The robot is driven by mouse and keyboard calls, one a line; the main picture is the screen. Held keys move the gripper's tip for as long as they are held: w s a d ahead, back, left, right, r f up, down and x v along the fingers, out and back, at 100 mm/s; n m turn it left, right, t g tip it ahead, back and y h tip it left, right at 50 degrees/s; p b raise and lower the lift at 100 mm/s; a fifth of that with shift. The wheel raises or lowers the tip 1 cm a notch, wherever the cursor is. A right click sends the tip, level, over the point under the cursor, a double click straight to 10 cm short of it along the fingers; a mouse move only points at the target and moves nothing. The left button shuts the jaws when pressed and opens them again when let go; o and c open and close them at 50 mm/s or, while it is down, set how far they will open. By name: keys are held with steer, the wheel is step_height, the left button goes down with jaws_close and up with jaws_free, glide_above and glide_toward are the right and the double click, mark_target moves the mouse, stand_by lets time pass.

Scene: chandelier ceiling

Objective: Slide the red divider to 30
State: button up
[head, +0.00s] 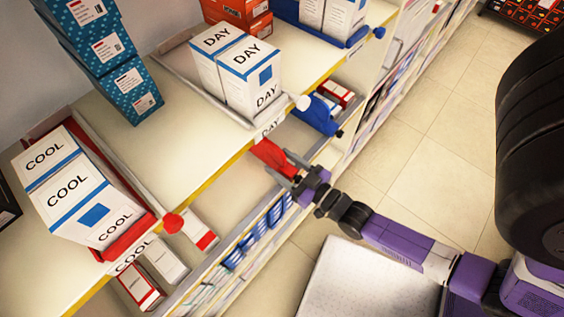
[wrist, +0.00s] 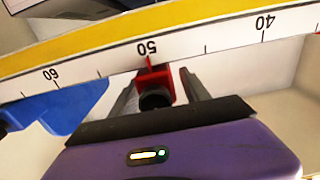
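The red divider's front block (wrist: 154,86) is in the wrist view, with its red pointer at about 50 on the white scale strip (wrist: 205,47). The strip reads 60, 50, 40 from left to right. My gripper (wrist: 160,88) has one finger on each side of the block, with a visible gap on the right; the left finger is close to it. In the head view my gripper (head: 290,168) is at the lower shelf's front edge beside the red divider (head: 268,155). The divider's rear part is hidden under the upper shelf.
A blue divider (wrist: 58,108) is left of my gripper in the wrist view. The yellow-edged upper shelf (head: 180,150) overhangs the lower one and holds DAY boxes (head: 250,80) and COOL boxes (head: 75,200). Open floor (head: 430,150) lies to the right.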

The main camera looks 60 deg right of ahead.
jaws_close()
stand_by(1.3)
